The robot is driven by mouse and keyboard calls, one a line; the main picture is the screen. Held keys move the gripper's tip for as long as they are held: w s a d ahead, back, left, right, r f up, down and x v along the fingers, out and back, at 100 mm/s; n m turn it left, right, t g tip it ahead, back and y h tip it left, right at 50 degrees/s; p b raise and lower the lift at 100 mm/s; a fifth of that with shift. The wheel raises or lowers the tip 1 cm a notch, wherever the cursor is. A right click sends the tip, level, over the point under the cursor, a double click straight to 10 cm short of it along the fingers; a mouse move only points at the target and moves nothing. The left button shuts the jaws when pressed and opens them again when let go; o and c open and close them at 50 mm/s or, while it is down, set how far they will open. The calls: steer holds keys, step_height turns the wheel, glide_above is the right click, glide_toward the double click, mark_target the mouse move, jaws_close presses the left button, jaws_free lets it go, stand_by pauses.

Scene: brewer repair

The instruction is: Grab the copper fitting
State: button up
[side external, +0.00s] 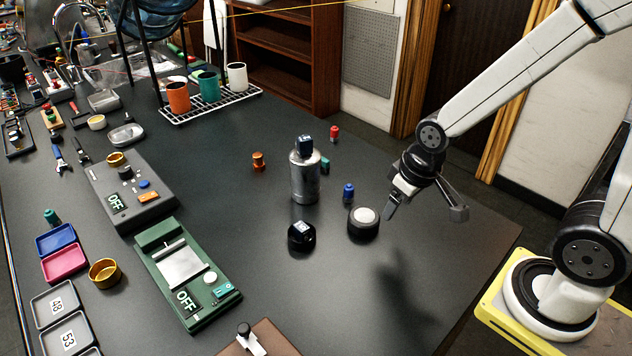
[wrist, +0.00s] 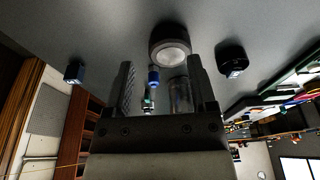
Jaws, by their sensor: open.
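The copper fitting (side external: 258,161) is a small orange-brown piece standing on the dark bench, left of and behind the silver canister (side external: 304,178) in the side view. I cannot make it out in the wrist view. My gripper (side external: 425,205) is open and empty, raised above the bench on the right, well apart from the fitting. Its two fingers (wrist: 160,72) also show spread in the wrist view, with a small blue fitting and part of the canister seen between them.
A blue fitting (side external: 348,192), a teal fitting (side external: 325,165), a red fitting (side external: 334,133), a white-topped black puck (side external: 364,223) and a black round piece (side external: 301,236) stand around the canister. A cup rack (side external: 212,107) is behind.

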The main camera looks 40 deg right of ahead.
steer(key=shift+o, duration=0.5)
